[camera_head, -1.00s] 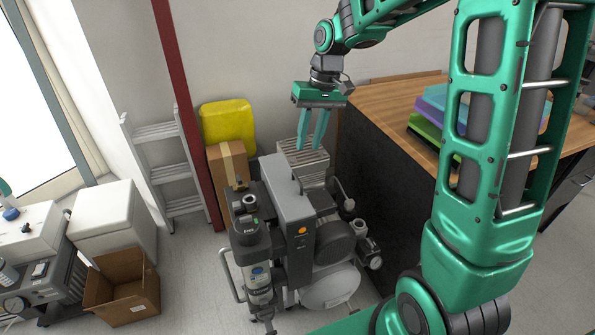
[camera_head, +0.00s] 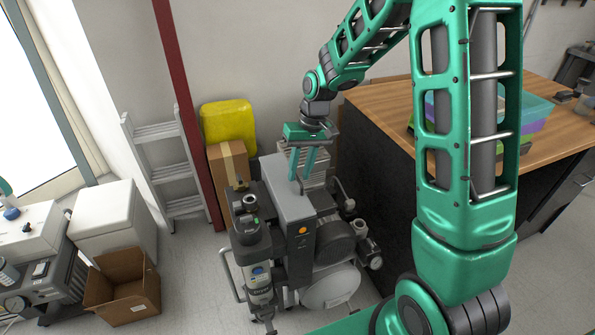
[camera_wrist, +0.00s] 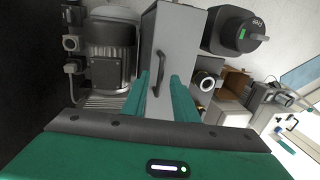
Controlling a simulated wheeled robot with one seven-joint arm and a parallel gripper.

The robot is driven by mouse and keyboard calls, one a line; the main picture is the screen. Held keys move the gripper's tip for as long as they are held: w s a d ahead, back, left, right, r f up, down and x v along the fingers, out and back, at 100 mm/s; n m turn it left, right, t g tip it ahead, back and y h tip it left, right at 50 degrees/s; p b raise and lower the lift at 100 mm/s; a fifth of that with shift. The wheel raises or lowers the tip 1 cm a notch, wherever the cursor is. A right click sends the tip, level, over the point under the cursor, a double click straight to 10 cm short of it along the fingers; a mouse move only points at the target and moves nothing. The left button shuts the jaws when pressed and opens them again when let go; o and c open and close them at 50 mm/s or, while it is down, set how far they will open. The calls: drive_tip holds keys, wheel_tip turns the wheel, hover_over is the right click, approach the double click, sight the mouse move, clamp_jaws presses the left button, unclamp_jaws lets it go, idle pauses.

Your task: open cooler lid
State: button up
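A tall grey cooler box (camera_head: 288,207) stands within the compressor unit, its flat lid on top and shut. The lid also shows in the wrist view (camera_wrist: 168,30), with a dark bar handle (camera_wrist: 160,74) along it. My gripper (camera_head: 299,189), with green fingers, points down over the lid. It is open and empty. In the wrist view its two fingertips (camera_wrist: 161,78) are apart, with the handle seen between them. I cannot tell how far above the handle they are. In the head view the fingers partly hide the handle.
A black dryer cylinder (camera_head: 253,257) and a motor (camera_wrist: 108,47) flank the cooler. A wood-topped counter (camera_head: 384,108) stands close on the right. A cardboard box (camera_head: 228,170), yellow container (camera_head: 228,122) and ladder (camera_head: 168,152) are behind. An open carton (camera_head: 121,287) sits at lower left.

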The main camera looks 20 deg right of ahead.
clamp_jaws()
idle(1.4)
